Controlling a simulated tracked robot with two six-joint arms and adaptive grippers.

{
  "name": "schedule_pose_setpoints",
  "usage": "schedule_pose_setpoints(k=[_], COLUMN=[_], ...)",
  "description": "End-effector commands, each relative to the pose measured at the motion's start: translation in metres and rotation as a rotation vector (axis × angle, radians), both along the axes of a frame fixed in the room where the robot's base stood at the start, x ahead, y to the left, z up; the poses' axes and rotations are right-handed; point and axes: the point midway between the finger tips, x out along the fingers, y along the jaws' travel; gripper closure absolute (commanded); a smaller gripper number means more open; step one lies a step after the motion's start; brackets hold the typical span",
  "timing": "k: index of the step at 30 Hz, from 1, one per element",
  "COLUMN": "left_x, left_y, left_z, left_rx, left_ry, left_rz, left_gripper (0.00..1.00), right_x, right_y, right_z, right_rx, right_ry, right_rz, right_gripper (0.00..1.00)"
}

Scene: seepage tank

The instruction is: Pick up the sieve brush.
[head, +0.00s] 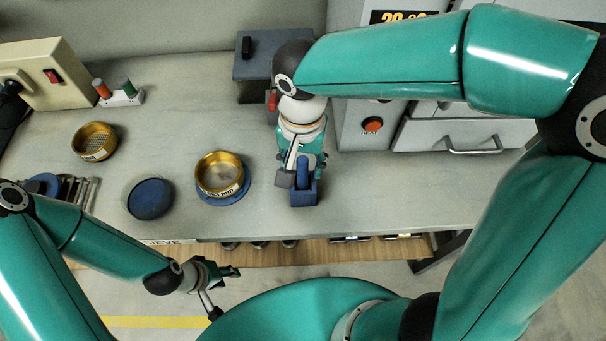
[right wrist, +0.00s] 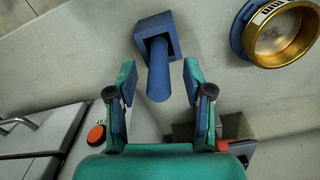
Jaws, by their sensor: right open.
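The sieve brush shows as a blue round handle (right wrist: 159,72) standing in a square blue holder (right wrist: 146,25) on the bench; its bristles are hidden. In the head view the handle (head: 303,172) and holder (head: 304,197) are near the bench's front edge. My right gripper (right wrist: 158,82) is open, with one finger on each side of the handle and visible gaps between. In the head view my right gripper (head: 301,178) is over the holder, partly hiding it. My left gripper (head: 224,291) is open and empty in front of the bench, below its edge.
A brass sieve (head: 220,172) on a blue base stands left of the holder. Further left are a dark blue round dish (head: 150,198) and another brass sieve (head: 95,142). An oven with a red button (head: 372,124) stands behind right. Bare bench (head: 400,190) lies to the right.

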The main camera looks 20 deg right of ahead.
Motion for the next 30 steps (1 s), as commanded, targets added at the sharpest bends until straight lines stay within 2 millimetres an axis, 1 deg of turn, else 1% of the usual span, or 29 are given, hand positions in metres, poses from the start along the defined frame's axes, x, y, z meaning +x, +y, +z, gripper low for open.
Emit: schedule_pose_setpoints(k=[1,3,6,14,18,23,24,30], left_x=[0.0,0.0,0.0,0.0,0.0,0.0,0.0,0.0], left_y=[0.0,0.0,0.0,0.0,0.0,0.0,0.0,0.0], left_z=[0.003,0.002,0.003,0.003,0.003,0.003,0.003,0.003], left_rx=[0.0,0.0,0.0,0.0,0.0,0.0,0.0,0.0], left_ry=[0.0,0.0,0.0,0.0,0.0,0.0,0.0,0.0], left_rz=[0.0,0.0,0.0,0.0,0.0,0.0,0.0,0.0], left_gripper=[0.6,0.6,0.6,0.6,0.6,0.6,0.6,0.6], right_x=[-0.003,-0.002,-0.002,-0.001,-0.001,-0.001,-0.001,-0.001], right_y=[-0.001,-0.001,-0.001,-0.001,-0.001,-0.001,-0.001,-0.001], right_z=[-0.007,-0.017,-0.026,-0.028,-0.028,-0.028,-0.028,-0.028], right_rx=[-0.002,-0.001,0.0,0.001,0.001,0.001,0.001,0.001], right_ry=[0.006,0.005,0.002,0.001,0.0,0.0,0.0,0.0], right_rz=[0.0,-0.002,-0.001,-0.001,-0.001,-0.001,-0.001,-0.001], right_gripper=[0.49,0.49,0.49,0.49,0.72,0.99,1.0,1.0])
